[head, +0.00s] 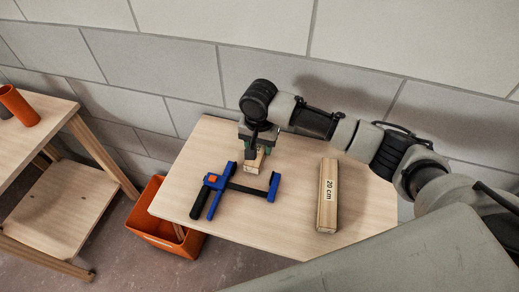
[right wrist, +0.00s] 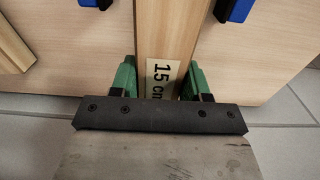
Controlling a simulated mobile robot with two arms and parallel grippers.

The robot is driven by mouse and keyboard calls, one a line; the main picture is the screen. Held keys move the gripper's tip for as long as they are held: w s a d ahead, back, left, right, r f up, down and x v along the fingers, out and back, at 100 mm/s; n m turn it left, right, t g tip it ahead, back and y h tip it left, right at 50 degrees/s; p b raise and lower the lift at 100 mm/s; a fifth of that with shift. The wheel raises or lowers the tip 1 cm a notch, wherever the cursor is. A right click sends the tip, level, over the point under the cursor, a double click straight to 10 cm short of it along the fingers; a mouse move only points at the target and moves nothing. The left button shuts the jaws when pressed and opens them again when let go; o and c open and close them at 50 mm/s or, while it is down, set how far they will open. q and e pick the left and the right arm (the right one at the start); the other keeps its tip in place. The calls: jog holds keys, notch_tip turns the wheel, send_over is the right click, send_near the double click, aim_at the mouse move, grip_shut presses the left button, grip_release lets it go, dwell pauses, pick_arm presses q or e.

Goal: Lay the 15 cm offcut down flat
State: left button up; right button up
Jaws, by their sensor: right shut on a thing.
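The 15 cm offcut (head: 254,165) is a short pale wooden batten over the far part of the table, just behind a blue clamp. In the right wrist view the offcut (right wrist: 168,35) runs from the top edge down between the fingers, with its "15 cm" label facing the camera. My right gripper (head: 253,152) is shut on it; its green fingers (right wrist: 161,80) sit on either side in the wrist view. The gripper hides much of the offcut in the head view, and I cannot tell whether it touches the table. My left gripper is not in view.
The blue clamp (head: 273,186) with a dark bar lies on the table (head: 245,228) close in front of the offcut. A batten marked 20 cm (head: 327,200) lies to the right. An orange bin (head: 152,240) stands on the floor at left. Bare tabletop lies between clamp and batten.

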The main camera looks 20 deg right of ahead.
aim_at(259, 152)
jog(key=shift+f, duration=1.45)
jog(key=shift+f, duration=0.1)
jog(key=o, duration=1)
jog(key=shift+o, duration=0.2)
notch_tip(259, 152, up, 12)
jog(key=shift+r, duration=0.15)
